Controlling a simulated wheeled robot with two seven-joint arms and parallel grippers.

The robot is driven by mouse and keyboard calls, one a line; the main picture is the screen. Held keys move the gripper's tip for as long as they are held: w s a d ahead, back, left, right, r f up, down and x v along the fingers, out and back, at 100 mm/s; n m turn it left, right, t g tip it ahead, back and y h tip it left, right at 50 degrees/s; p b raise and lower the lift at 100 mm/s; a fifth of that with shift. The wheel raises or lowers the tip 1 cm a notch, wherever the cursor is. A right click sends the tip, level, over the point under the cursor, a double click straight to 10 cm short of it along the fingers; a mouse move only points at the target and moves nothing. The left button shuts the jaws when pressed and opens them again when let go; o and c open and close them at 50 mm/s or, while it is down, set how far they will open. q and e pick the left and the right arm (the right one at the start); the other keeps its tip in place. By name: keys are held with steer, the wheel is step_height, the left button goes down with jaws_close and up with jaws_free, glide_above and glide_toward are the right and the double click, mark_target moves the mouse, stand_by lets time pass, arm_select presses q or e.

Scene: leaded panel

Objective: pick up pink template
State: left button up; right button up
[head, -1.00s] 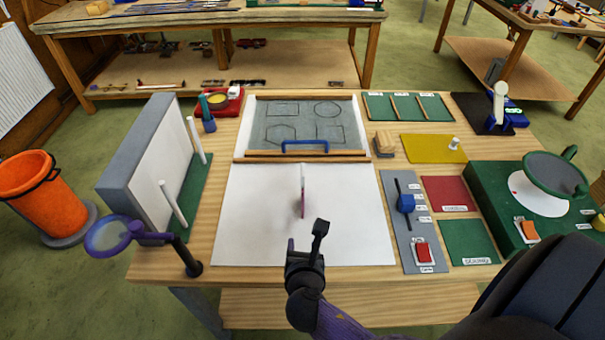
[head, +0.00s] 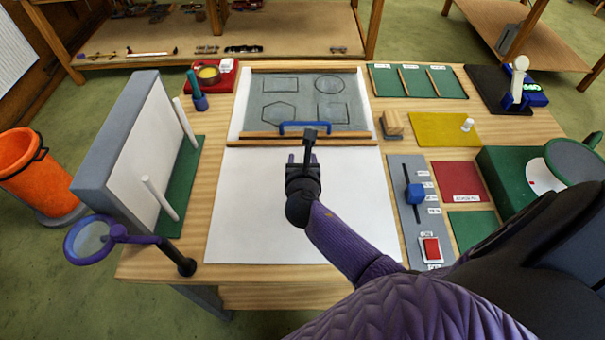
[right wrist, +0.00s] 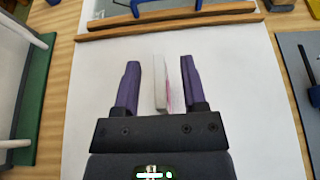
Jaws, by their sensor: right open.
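The pink template (right wrist: 161,85) shows in the right wrist view as a thin upright piece, pale with a pink side, over the white sheet. It stands between the two purple fingers of my right gripper (right wrist: 160,66), with a gap on each side, nearer the right finger. The fingers are open and do not visibly touch it. In the head view my right gripper (head: 302,158) is over the upper part of the white sheet (head: 250,215) and hides the template. My left gripper is not in view.
Beyond the sheet are a wooden rail and a blue handle (head: 304,126) on a grey board with outlined shapes. A grey panel with a blue slider (head: 414,194) lies to the right. A grey upright block (head: 118,140) and a purple ring magnifier (head: 90,240) stand left.

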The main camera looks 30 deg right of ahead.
jaws_close()
stand_by(1.4)
